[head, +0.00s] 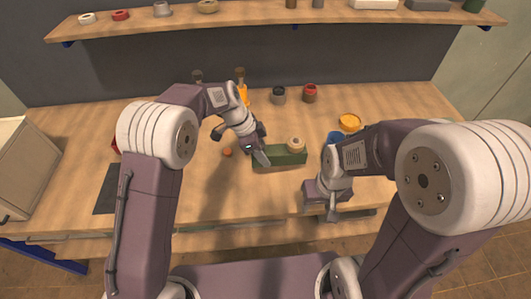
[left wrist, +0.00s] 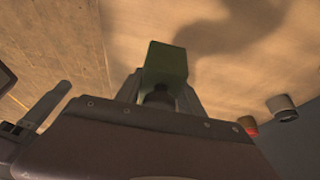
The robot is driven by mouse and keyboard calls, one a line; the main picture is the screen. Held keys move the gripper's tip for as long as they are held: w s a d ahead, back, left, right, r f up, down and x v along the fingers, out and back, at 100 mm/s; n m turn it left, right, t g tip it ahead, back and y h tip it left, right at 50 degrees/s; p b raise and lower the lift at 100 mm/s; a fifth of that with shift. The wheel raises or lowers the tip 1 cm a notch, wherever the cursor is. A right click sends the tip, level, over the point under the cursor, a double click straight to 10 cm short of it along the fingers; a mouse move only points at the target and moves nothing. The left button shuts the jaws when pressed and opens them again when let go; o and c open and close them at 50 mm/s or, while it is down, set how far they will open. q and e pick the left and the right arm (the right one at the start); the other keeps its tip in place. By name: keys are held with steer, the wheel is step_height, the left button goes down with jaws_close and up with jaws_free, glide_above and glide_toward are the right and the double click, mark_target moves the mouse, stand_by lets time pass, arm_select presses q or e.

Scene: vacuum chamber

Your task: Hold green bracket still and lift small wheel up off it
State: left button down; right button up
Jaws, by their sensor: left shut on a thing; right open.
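The green bracket (head: 278,157) lies on the wooden workbench near its middle. The small wheel (head: 296,144), a tan ring shape, sits on top of the bracket toward its right end. My left gripper (head: 262,157) is shut on the bracket's left end. In the left wrist view the green bracket (left wrist: 166,64) stands out from between the fingers of that gripper (left wrist: 160,95); the wheel cannot be made out there. My right gripper (head: 333,208) is open and empty, pointing down near the bench's front edge, to the right of the bracket and apart from it.
Behind the bracket stand a grey pot (head: 278,95), a red-and-grey pot (head: 310,93) and a yellow-topped container (head: 349,122). A blue item (head: 334,137) is partly hidden by my right arm. A small orange thing (head: 227,152) lies left. A dark mat (head: 106,190) lies at the far left.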

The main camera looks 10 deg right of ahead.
arm_select(q)
steer(key=shift+w+a+f+b, duration=0.8)
steer(key=shift+a+f+b, duration=0.25)
steer(key=shift+a+f, duration=0.55)
steer(key=shift+w+a+f+b, duration=0.75)
steer(key=shift+a+f+b, duration=0.35)
steer(key=shift+a+f, duration=0.45)
steer(key=shift+w+a+f+b, duration=0.8)
steer(key=shift+a+f+b, duration=0.25)
steer(key=shift+a+f, duration=0.55)
steer(key=shift+a+r, duration=0.15)
steer(key=shift+r, duration=0.05)
steer(key=shift+f+b, duration=0.4)
steer(key=shift+f, duration=0.05)
steer(key=c, duration=0.7)
jaws_free()
steer(key=shift+s, duration=0.1)
